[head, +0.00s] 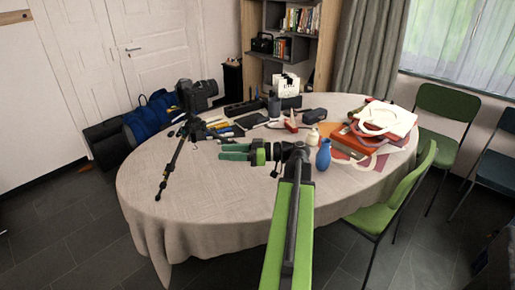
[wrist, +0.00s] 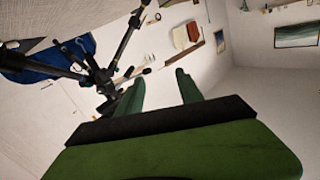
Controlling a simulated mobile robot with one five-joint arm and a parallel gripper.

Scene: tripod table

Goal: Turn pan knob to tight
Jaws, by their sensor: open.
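A black tripod (head: 175,160) is on the left part of the table, with its legs reaching toward the front edge. In the wrist view the tripod (wrist: 98,72) fills the upper left, with dark rods and joints meeting near its middle. I cannot tell which small part is the pan knob. My gripper (head: 221,151) is green, points left over the table and is to the right of the tripod, apart from it. In the wrist view my gripper (wrist: 160,77) has its two fingers spread with nothing between them, and the tripod is left of them.
The table (head: 225,205) has a pale cloth, bare at the front. A blue vase (head: 323,155) stands just right of my wrist. Stacked boxes (head: 370,135) lie at the right, several small items behind. A green chair (head: 400,195) is at the right edge.

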